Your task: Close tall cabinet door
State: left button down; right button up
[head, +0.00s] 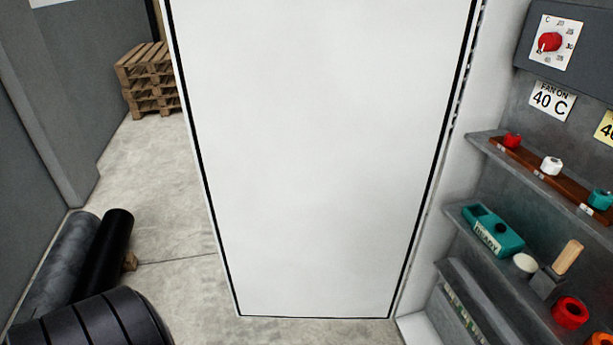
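The tall cabinet door (325,150) is a large white panel with a dark line just inside its edges. It fills the middle of the head view and stands open. Its right edge meets the white cabinet side wall (465,130). The grey cabinet interior (490,190) is exposed at the right. Neither of my grippers is in view. The floor behind the door is hidden.
Cabinet shelves hold a rack with knobs (551,166), a teal box (492,231) and a red ring (570,313). Dark rolls (105,250) and a black ribbed object (90,322) lie lower left. Pallets (150,78) stand behind. Floor (165,190) left of the door is clear.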

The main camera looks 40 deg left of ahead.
aim_at(318, 132)
jog(key=j+z, duration=0.15)
jog(key=j, duration=0.3)
jog(key=j+z, duration=0.2)
jog(key=j, duration=0.3)
jog(key=j+z, duration=0.15)
jog(key=j, duration=0.3)
jog(key=j+z, duration=0.15)
jog(key=j, duration=0.35)
jog(key=k+j+z, duration=0.15)
jog(key=j, duration=0.3)
jog(key=j+z, duration=0.2)
jog(key=j, duration=0.25)
jog(key=k+j+z, duration=0.15)
jog(key=j, duration=0.3)
jog(key=k+j+z, duration=0.15)
jog(key=j, duration=0.25)
